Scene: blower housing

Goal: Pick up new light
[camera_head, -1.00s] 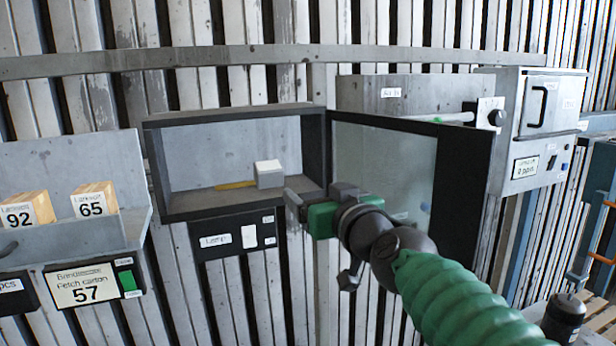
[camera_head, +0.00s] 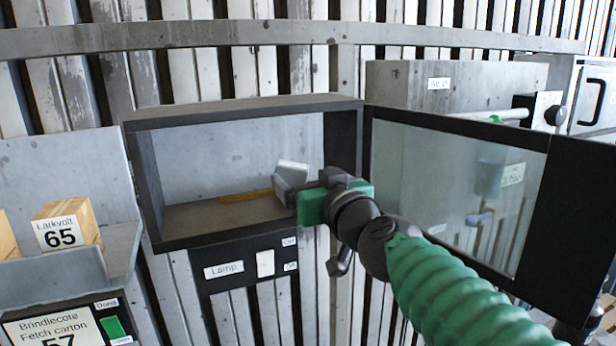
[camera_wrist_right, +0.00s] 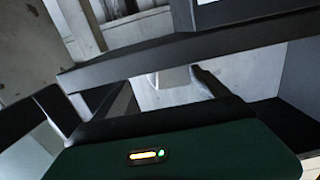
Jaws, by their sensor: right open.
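An open-fronted box with a dark frame (camera_head: 240,108) hangs on the wall, with a panel marked "Lamp" (camera_head: 224,270) below it. A small white block (camera_head: 294,167), which may be the light, is inside near the right end. A yellow-brown strip (camera_head: 245,197) lies on the floor beside it. My right gripper (camera_head: 283,186) is open at the box's front opening, just in front of the block and hiding its lower part. A pale object, perhaps the block, shows in the right wrist view (camera_wrist_right: 173,78). I cannot tell whether the gripper touches it. My left gripper is out of view.
The box's glazed door (camera_head: 455,190) stands open to the right, close beside my right arm. A tray at the left holds wooden blocks, one marked 65 (camera_head: 68,224). A grey cabinet (camera_head: 400,85) with a rod is behind the door. The box's left half is clear.

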